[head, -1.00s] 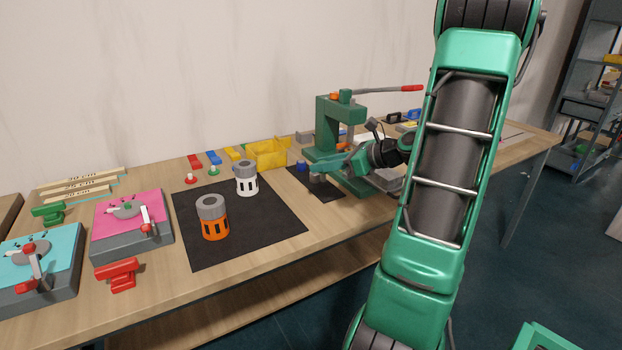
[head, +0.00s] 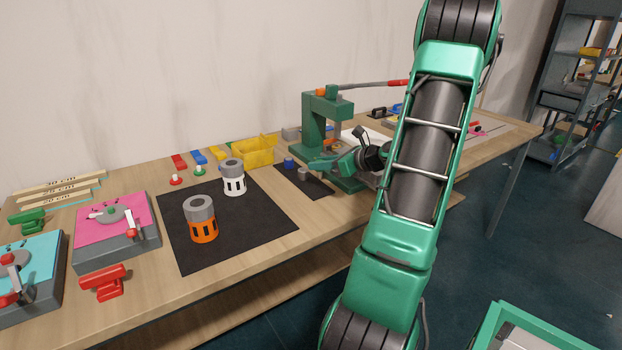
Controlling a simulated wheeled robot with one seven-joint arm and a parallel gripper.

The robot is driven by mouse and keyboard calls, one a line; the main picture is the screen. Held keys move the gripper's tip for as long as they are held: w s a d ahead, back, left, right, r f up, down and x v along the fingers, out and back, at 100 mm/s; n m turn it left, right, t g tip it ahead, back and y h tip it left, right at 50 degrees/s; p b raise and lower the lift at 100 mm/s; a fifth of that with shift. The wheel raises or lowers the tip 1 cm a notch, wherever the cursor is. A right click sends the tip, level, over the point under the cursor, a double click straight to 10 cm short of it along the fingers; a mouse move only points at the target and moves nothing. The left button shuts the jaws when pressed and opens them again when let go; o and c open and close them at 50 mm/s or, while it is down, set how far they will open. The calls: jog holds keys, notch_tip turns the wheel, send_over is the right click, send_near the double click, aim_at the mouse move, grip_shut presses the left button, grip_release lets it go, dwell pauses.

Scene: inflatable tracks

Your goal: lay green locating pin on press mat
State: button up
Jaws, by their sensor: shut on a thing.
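A small green-based pin with a white top (head: 198,170) stands on the table behind the large black mat, beside a red one. The small dark press mat (head: 318,190) lies in front of the green press. A blue piece (head: 289,163) and a small grey cylinder (head: 303,174) are on it. My gripper (head: 318,164) is at the mat's back right, close to the press, pointing left. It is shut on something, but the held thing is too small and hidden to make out. I cannot tell whether it touches the mat.
The green arbor press (head: 314,120) with its red-tipped lever stands right behind my gripper. A yellow bin (head: 255,151) is to the left. The large black mat (head: 225,245) carries an orange and a white holder. Pink and teal fixtures stand further left.

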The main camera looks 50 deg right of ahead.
jog(key=shift+w+d+f, duration=0.1)
jog(key=shift+w+f, duration=0.5)
jog(key=shift+w, duration=0.2)
jog(key=shift+f, duration=1.85)
jog(key=shift+f, duration=0.1)
jog(key=o, duration=1.1)
jog(key=shift+c, duration=0.2)
